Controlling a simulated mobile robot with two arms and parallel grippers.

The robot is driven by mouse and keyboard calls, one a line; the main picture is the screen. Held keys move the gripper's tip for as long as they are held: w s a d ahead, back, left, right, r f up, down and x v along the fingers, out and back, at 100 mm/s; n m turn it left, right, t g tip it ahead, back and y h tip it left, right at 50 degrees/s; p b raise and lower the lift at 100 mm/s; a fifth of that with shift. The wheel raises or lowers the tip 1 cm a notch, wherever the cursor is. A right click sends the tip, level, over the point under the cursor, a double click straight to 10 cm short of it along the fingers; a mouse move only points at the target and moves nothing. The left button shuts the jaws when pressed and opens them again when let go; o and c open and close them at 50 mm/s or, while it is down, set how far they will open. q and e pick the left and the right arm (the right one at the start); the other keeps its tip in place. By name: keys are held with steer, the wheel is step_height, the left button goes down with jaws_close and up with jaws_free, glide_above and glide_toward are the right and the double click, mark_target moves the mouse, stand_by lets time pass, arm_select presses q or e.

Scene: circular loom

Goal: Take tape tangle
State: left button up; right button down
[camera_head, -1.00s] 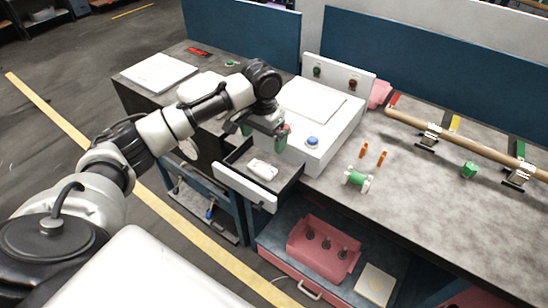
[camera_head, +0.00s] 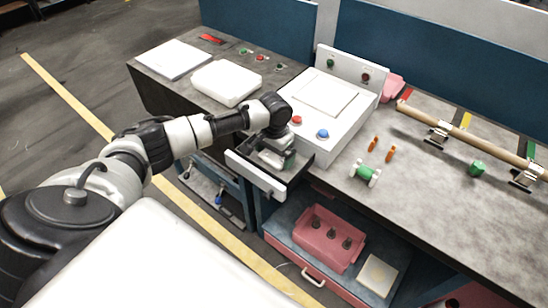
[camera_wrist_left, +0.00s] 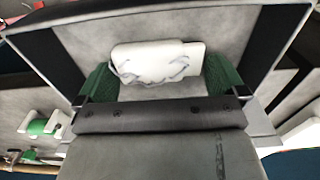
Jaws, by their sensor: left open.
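The tape tangle is a white bundle (camera_wrist_left: 158,62) with thin grey lines on it, lying on the floor of an open drawer (camera_head: 259,177). My left gripper (camera_head: 274,158) is down inside the drawer. In the left wrist view its two green finger pads (camera_wrist_left: 160,80) stand apart, one on each side of the white bundle. A gap shows between the bundle and the right pad; the left pad is very near it, and I cannot tell whether they touch. In the head view the arm and gripper mostly hide the bundle. My right gripper is not in view.
The drawer sits under a white control box (camera_head: 335,140) with red and blue buttons. A green spool with white ends (camera_head: 365,174) and orange pegs (camera_head: 391,152) stand on the table to the right. A pink holder (camera_head: 328,240) is on the lower shelf.

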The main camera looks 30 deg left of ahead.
mark_target(275, 155)
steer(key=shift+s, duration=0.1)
arm_select(q)
steer(key=c, duration=0.6)
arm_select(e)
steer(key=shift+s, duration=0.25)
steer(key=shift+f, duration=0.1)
arm_select(q)
steer(key=shift+r, duration=0.65)
step_height(275, 155, up, 3)
steer(key=shift+w+f+b, duration=0.1)
steer(key=shift+b, duration=0.6)
steer(key=s+d+r, duration=0.1)
steer(key=d+r, duration=0.1)
steer(key=d, duration=0.1)
steer(key=s+d+r+b, duration=0.1)
steer(key=s+d+r, duration=0.1)
steer(key=d, duration=0.2)
steer(key=s+d+r, duration=0.2)
steer(key=d+r, duration=0.1)
steer(key=shift+s+d, duration=0.2)
steer(key=shift+d, duration=0.05)
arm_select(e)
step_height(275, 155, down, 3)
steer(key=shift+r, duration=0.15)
